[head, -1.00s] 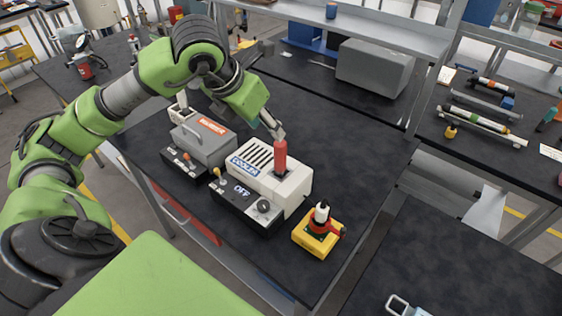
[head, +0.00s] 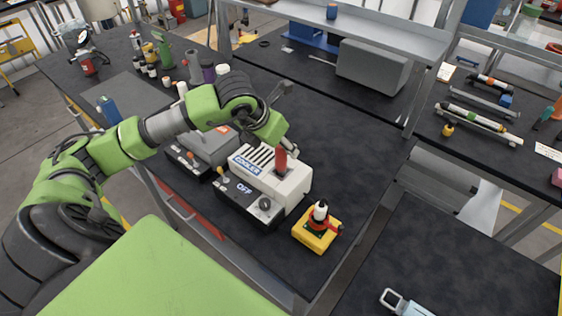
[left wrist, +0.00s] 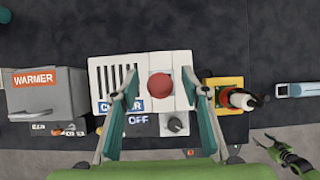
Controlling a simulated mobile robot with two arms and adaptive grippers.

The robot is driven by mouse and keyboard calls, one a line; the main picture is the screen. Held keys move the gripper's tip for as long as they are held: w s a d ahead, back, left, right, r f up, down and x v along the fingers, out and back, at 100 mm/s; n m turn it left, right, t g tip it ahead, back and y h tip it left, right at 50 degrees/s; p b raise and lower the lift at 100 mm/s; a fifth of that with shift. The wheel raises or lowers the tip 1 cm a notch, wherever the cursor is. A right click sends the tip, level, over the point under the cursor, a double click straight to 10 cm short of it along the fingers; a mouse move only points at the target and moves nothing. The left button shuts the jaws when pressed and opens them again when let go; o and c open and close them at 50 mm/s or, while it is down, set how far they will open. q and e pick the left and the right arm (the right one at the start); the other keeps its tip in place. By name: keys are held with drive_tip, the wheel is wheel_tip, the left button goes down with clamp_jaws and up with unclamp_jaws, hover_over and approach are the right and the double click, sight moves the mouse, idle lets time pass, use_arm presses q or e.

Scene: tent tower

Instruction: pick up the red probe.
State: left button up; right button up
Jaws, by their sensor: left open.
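The red probe (head: 281,160) stands upright in the square socket of the white cooler (head: 292,187). In the left wrist view the probe (left wrist: 160,86) shows from above as a round red top. My left gripper (left wrist: 163,100) is open, its two fingers spread to the left and right of the probe in that view, with gaps to it. In the head view the left gripper (head: 288,148) is right at the probe and partly hidden by its own wrist. A small green and dark part at the lower right of the left wrist view looks like my right gripper (left wrist: 264,152); its jaws are unclear.
The grey warmer (head: 208,143) stands left of the cooler. The cooler's black panel reads OFF. A grey box (head: 375,68) sits at the back. The tabletop behind the cooler is clear.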

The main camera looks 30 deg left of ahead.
use_arm(q)
clamp_jaws()
